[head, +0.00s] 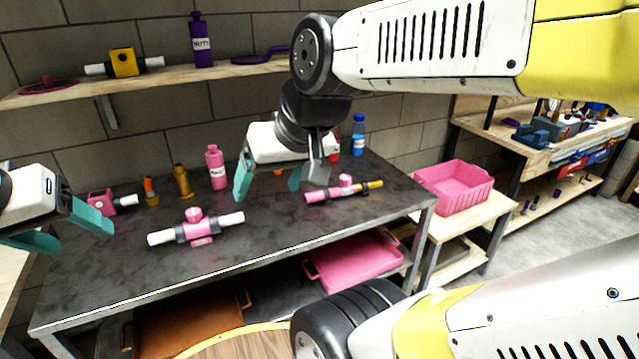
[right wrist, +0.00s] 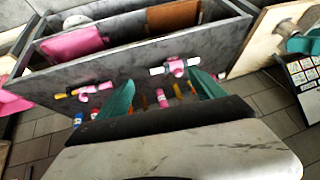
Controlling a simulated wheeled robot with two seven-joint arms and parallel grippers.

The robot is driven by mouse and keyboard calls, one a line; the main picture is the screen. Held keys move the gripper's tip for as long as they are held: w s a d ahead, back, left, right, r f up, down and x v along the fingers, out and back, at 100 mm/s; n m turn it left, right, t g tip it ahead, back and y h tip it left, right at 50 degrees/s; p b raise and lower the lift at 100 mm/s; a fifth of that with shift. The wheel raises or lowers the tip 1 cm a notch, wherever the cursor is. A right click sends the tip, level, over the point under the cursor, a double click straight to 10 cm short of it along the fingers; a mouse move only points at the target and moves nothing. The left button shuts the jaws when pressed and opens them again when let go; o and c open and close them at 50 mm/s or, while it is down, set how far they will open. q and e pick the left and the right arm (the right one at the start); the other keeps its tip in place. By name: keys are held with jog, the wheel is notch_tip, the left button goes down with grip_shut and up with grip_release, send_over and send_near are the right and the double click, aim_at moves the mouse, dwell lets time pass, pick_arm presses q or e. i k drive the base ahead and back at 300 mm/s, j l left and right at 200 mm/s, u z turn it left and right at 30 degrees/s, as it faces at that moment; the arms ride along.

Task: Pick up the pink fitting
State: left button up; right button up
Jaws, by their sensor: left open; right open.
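One pink fitting (head: 195,230) with white pipe ends and grey collars lies on the dark workbench (head: 270,235), left of centre. It also shows in the right wrist view (right wrist: 177,67). Another pink fitting (head: 328,192) with a yellow rod end lies to its right, also in the right wrist view (right wrist: 88,91). A third pink piece (head: 100,204) with a white stub is at the bench's left. My right gripper (head: 267,194) is open and empty above the bench, between the first two fittings. My left gripper (head: 84,243) is open and empty at the left.
A pink bottle (head: 216,168), a brass-coloured piece (head: 182,182) and a blue bottle (head: 358,135) stand toward the back of the bench. A wooden shelf (head: 190,76) hangs above. A pink bin (head: 455,190) is to the right; a pink tray (head: 352,265) is below. The bench front is clear.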

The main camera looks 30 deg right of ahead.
aim_at(325, 194)
jog(key=i+l+z, duration=0.2)
jog(key=l, duration=0.35)
jog(key=i+l+z, duration=0.2)
jog(key=i+l, duration=0.15)
jog(key=l, duration=0.15)
jog(key=i+l+z, duration=0.2)
jog(key=l, duration=0.25)
jog(key=i, duration=0.1)
